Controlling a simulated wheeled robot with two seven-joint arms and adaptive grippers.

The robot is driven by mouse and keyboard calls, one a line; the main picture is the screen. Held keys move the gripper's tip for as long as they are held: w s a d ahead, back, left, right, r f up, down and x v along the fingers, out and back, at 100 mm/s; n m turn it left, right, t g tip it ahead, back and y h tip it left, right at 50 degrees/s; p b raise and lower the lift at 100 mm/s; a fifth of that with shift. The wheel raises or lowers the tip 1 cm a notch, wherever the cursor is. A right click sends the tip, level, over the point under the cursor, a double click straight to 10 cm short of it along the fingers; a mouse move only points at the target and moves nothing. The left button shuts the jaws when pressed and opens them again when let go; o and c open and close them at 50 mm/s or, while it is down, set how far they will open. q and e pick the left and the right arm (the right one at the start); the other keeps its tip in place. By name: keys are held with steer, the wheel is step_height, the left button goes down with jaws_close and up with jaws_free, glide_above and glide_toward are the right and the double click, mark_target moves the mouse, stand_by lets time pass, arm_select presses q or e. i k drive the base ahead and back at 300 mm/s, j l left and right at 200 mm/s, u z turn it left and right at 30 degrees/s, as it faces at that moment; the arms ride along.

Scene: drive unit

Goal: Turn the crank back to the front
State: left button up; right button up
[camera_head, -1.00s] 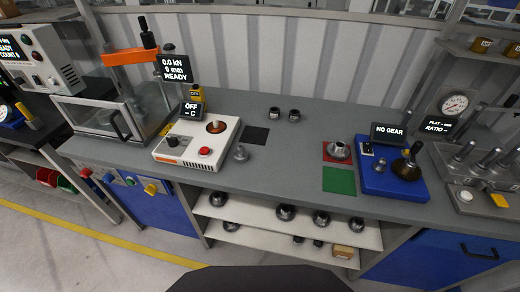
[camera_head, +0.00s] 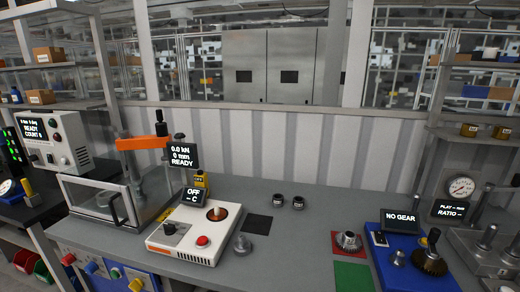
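An orange arm (camera_head: 141,143) with an upright black handle (camera_head: 160,123) stands over the glass-fronted press at the left; its screen (camera_head: 184,155) reads 0.0 kN, 0 mm, READY. At the right, a blue gear tester (camera_head: 412,273) bears a dark brown round part with an upright black knob (camera_head: 434,237). Its screen (camera_head: 401,220) reads NO GEAR. Either of these could be the crank; I cannot tell which. Neither of my grippers is in view, and nothing touches these devices.
A white heater box (camera_head: 182,250) with a red button and an OFF screen stands mid-left. Two small dark gears (camera_head: 288,202) lie behind a black square. A metal gear (camera_head: 347,241) sits on a red pad, beside a green pad (camera_head: 352,276).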

mark_target(429, 261)
steer(key=z, duration=1.3)
